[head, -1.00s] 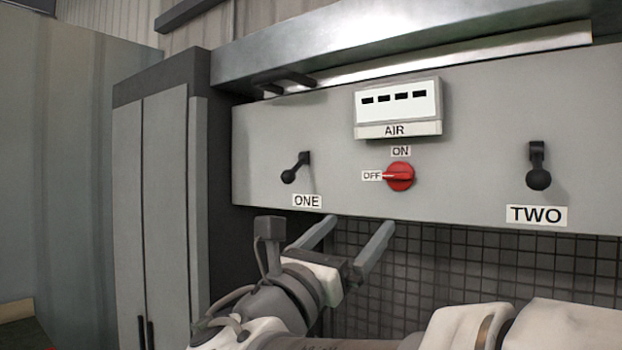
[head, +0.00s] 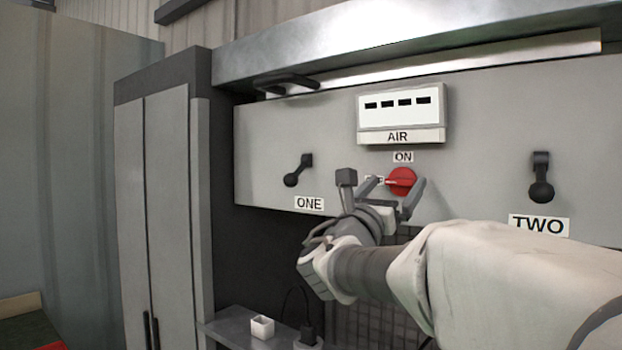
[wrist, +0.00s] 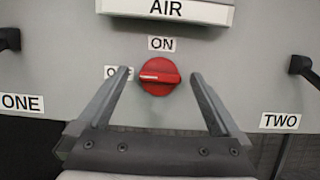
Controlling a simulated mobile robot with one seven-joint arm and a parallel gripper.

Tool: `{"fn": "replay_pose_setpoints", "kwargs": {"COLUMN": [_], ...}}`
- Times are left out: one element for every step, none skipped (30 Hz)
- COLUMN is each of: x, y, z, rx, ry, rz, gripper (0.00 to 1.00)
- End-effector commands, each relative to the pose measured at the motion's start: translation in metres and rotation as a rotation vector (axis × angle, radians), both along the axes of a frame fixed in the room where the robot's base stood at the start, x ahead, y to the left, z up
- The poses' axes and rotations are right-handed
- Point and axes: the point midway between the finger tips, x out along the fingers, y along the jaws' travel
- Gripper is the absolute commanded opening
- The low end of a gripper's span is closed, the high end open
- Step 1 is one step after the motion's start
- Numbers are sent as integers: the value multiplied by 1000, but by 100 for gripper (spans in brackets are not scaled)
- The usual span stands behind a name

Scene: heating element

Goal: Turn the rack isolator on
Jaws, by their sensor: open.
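The rack isolator is a round red knob (head: 401,181) on the grey panel, below the ON label (head: 403,157). Its white pointer mark faces left, towards the OFF label, which a finger partly hides in the wrist view (wrist: 117,72). The knob shows whole in the wrist view (wrist: 159,77), between and beyond the fingertips. My gripper (head: 395,185) is open, with one finger on each side of the knob. The wrist view also shows the open gripper (wrist: 160,72). I cannot tell whether either finger touches the knob.
The white AIR box (head: 401,112) sits above the knob. Black levers stand on the panel above ONE (head: 298,170) and TWO (head: 541,178). A grey cabinet (head: 165,210) is at left.

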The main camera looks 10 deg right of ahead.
Motion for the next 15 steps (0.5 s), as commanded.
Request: {"fn": "replay_pose_setpoints", "kwargs": {"x": [3,4,5,5,6,6,6,6,6,6,6,6,6,6,6], "y": [-2,-3,-5,-5,-6,-6,-6,-6,-6,-6,-6,-6,-6,-6,-6], "z": [2,3,3,3,3,3,3,3,3,3,3,3,3,3,3], "rx": [-2,-2,-1,-1,-1,-1,-1,-1,-1,-1,-1,-1,-1,-1,-1], "ry": [0,0,1,1,1,1,1,1,1,1,1,1,1,1,1], "rz": [-2,-2,-1,-1,-1,0,0,0,0,0,0,0,0,0,0], "gripper": [100,100,100,100,100,100,100,100,100,100,100,100,95,89,82]}}
